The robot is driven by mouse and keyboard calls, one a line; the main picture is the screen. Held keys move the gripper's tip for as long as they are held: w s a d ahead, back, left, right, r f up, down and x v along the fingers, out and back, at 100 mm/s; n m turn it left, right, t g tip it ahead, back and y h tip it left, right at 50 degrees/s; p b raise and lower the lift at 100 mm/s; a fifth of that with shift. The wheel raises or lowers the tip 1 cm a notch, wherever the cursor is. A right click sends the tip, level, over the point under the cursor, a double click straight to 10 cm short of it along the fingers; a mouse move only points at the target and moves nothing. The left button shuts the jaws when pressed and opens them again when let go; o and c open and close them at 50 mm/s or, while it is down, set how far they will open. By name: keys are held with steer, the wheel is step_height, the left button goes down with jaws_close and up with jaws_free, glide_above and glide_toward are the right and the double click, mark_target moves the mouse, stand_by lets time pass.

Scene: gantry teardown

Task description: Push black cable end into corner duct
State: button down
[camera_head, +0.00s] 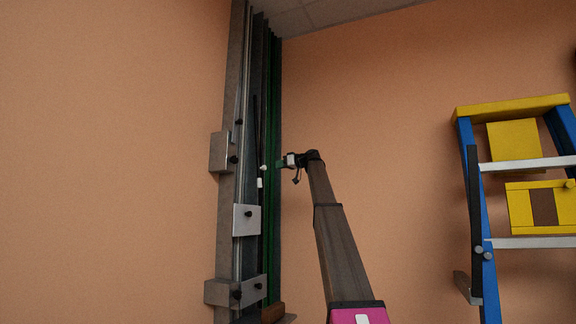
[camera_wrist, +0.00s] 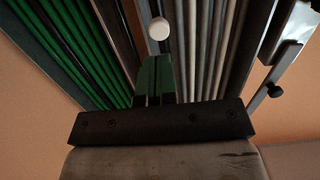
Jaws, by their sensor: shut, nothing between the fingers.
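The corner duct (camera_head: 274,90) is a tall upright channel with dark and green strips in the room's corner. A thin black cable (camera_head: 256,125) hangs along its front, with small white pieces (camera_head: 260,183) near its lower end. My gripper (camera_head: 279,164) reaches the duct from the right at about that height. In the wrist view its green fingers (camera_wrist: 155,78) are together, with nothing between them. A round white tip (camera_wrist: 159,28) shows just beyond the fingertips; I cannot tell whether they touch. The black cable behind it is hard to make out.
Metal brackets with dark knobs (camera_head: 246,220) stick out from the rails left of and below my gripper. A bracket and knob (camera_wrist: 275,91) show at the right in the wrist view. A blue and yellow ladder (camera_head: 513,107) stands at the right. The wall between is bare.

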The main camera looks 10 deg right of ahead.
mark_target(265, 168)
steer(key=x, duration=0.5)
steer(key=shift+w+a, duration=0.25)
steer(key=shift+a, duration=0.05)
steer(key=shift+f+x, duration=0.1)
steer(key=shift+x, duration=1.1)
steer(key=shift+f+x, duration=0.15)
steer(key=shift+x, duration=1)
